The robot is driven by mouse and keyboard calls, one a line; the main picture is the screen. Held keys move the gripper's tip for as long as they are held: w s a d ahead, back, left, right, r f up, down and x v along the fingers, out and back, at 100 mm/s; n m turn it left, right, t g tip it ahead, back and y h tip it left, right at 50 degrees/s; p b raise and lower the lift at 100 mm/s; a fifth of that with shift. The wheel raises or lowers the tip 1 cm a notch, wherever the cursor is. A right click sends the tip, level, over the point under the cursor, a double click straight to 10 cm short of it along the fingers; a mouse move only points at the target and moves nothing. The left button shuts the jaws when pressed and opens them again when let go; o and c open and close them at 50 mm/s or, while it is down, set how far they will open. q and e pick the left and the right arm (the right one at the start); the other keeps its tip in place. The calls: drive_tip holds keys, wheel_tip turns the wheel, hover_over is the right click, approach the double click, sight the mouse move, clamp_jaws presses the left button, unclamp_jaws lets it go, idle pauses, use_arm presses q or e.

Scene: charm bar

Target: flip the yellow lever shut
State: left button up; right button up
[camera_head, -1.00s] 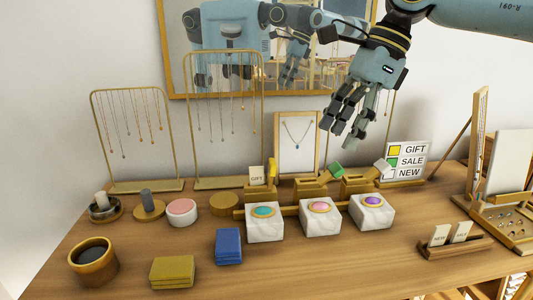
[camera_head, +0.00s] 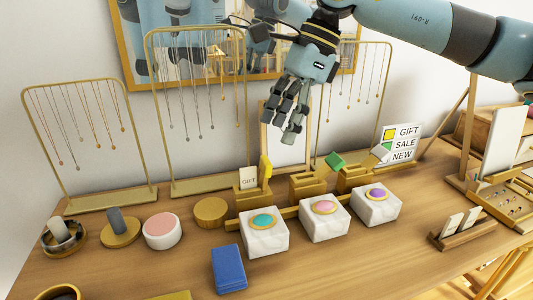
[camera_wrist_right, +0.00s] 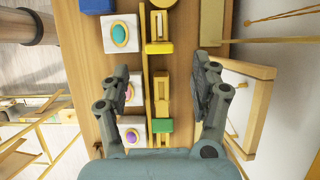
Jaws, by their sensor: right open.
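The yellow lever (camera_head: 265,168) stands nearly upright on a brass-coloured block (camera_head: 252,193) at the left of a row of three. It also shows in the right wrist view (camera_wrist_right: 160,47), past my fingertips. The green lever (camera_head: 335,160) and the white lever (camera_head: 381,152) tilt up on the other blocks. My right gripper (camera_head: 281,126) is open and empty, above and behind the blocks, close to the yellow lever and not visibly touching it. In the right wrist view its fingers (camera_wrist_right: 160,72) are spread to either side of the lever row. My left gripper is not in view.
White stands with teal (camera_head: 264,232), pink (camera_head: 325,220) and purple (camera_head: 376,205) gems stand in front of the blocks. Necklace racks (camera_head: 190,183) and a framed display (camera_head: 266,135) stand behind. Bare tabletop lies at front right.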

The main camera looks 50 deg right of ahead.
sight(263, 161)
drive_tip(key=x, duration=0.5)
drive_tip(key=shift+a+f+p, duration=0.1)
drive_tip(key=shift+f+p, duration=0.1)
drive_tip(key=shift+p, duration=0.1)
drive_tip(key=shift+w+a+f, duration=0.1)
drive_tip(key=shift+a+f, duration=0.05)
drive_tip(key=shift+f, duration=0.2)
drive_tip(key=shift+w+f, duration=0.1)
drive_tip(key=shift+f, duration=0.25)
drive_tip(key=shift+c, duration=0.3)
drive_tip(key=c, duration=1.1)
drive_tip(key=b, duration=0.4)
drive_tip(key=shift+w+a+f+h, duration=0.2)
drive_tip(key=shift+a+f+h, duration=0.1)
drive_tip(key=shift+a+h, duration=0.1)
drive_tip(key=shift+a+r+g+h+b, duration=0.2)
drive_tip(key=shift+g+h+b, duration=0.15)
drive_tip(key=shift+b, duration=0.2)
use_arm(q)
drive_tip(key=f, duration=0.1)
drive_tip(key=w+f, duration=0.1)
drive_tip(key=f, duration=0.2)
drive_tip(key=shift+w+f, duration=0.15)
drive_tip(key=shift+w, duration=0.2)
use_arm(e)
drive_tip(key=shift+d+r, duration=0.1)
